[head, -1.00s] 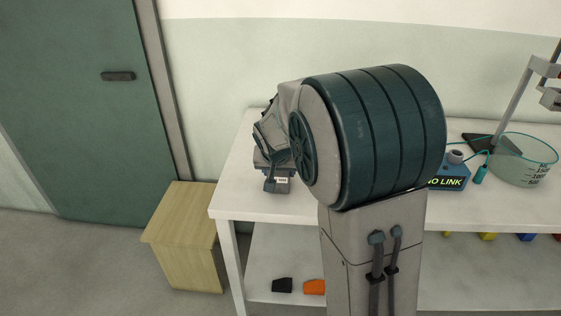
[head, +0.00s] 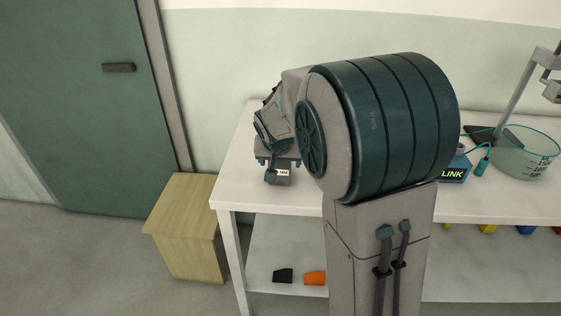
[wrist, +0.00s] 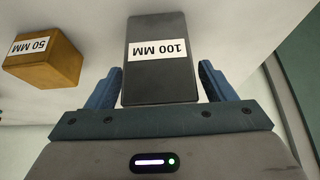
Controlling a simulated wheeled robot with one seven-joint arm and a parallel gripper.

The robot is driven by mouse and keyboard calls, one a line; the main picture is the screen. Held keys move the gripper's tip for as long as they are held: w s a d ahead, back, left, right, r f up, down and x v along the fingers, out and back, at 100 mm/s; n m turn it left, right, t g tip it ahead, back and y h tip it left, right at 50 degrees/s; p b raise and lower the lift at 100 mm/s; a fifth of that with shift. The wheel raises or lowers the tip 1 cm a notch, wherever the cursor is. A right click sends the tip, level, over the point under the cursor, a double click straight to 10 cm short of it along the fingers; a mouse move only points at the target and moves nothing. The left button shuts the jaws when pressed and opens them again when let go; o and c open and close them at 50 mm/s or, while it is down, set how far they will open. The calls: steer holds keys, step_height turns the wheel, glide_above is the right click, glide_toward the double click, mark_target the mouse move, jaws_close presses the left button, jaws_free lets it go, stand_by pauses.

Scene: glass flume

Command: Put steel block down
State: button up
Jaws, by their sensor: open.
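The steel block (wrist: 160,82) is dark grey with a white "100 MM" label. In the wrist view it stands between the two blue fingers of my gripper (wrist: 159,85), which is open, with a gap showing on each side. In the head view the block (head: 283,178) appears to be on the white bench top (head: 235,185) near its left end. My gripper (head: 280,161) is right at it, partly hidden by my arm. Its exact contact with the bench cannot be seen.
A brownish-yellow block (wrist: 45,60) labelled "50 MM" sits left of my gripper in the wrist view. On the bench at right are a blue box (head: 456,172), a glass bowl (head: 525,160) and a stand (head: 515,95). A wooden cabinet (head: 185,230) stands left of the bench.

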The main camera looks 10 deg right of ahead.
steer(key=v, duration=1.1)
steer(key=s+f+n+g+y, duration=0.1)
steer(key=s+f, duration=0.2)
steer(key=s, duration=0.8)
steer(key=s+d+f+n+g+y, duration=0.1)
steer(key=s+f, duration=0.3)
steer(key=s, duration=0.7)
steer(key=shift+d+n+g, duration=0.25)
steer(key=shift+n+g, duration=0.55)
steer(key=shift+f, duration=0.15)
